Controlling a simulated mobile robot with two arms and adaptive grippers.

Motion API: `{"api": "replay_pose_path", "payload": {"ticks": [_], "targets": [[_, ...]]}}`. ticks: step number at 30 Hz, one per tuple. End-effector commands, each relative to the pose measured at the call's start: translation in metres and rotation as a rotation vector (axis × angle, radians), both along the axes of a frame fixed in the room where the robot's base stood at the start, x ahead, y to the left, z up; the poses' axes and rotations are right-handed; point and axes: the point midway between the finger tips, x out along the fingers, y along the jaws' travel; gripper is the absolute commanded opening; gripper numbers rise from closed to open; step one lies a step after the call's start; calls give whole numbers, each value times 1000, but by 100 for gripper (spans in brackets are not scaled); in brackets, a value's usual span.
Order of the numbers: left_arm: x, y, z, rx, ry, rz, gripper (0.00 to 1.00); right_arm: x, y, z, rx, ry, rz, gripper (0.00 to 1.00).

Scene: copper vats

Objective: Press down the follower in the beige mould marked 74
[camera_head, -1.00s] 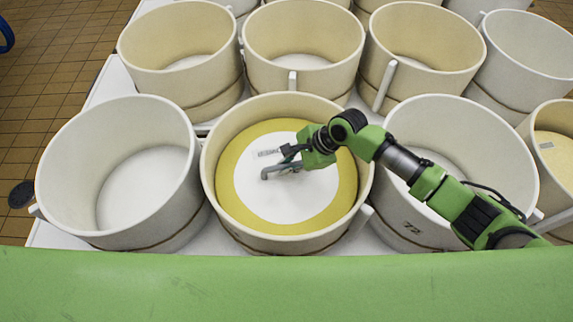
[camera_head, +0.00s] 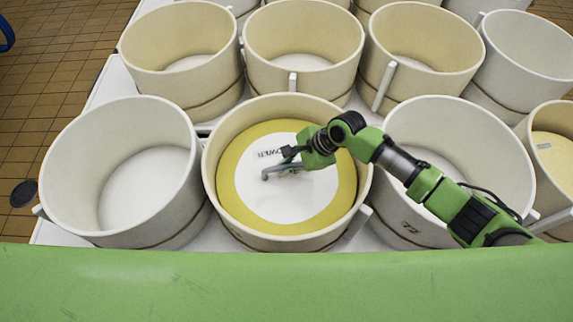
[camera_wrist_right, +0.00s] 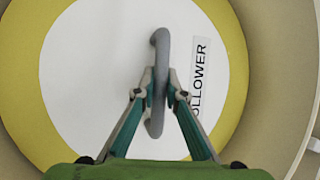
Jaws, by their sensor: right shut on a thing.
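The follower (camera_head: 240,195) is a white disc with a yellow rim, lying inside a beige mould (camera_head: 212,150) at the front middle. Its label, partly covered, reads "FOLLOWER" in the right wrist view (camera_wrist_right: 199,75). My right gripper (camera_head: 290,163) is inside the mould above the disc. In the right wrist view its fingers (camera_wrist_right: 159,92) are shut on the grey follower handle (camera_wrist_right: 160,52). I cannot see a mark 74 on this mould. My left gripper is not in view.
A whiter mould (camera_head: 60,165) stands close on the left, and another (camera_head: 500,160) close on the right under my arm. Several beige moulds (camera_head: 180,75) stand behind. A green edge (camera_head: 280,285) runs along the front.

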Motion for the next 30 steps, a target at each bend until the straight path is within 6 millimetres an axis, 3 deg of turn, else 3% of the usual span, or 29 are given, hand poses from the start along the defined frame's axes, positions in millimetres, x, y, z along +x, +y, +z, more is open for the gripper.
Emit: {"api": "replay_pose_path", "payload": {"ticks": [1, 3, 4, 17, 30], "targets": [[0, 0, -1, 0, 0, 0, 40, -7, -3, -8, -15, 14, 8, 0], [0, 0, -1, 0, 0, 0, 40, -6, -3, -8, -14, 13, 7, 27], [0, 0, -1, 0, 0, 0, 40, -6, -3, -7, -14, 13, 7, 31], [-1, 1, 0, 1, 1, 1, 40, -3, -8, 8, -4, 4, 2, 31], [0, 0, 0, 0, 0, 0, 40, -13, -52, 81, -8, 6, 4, 31]]}}
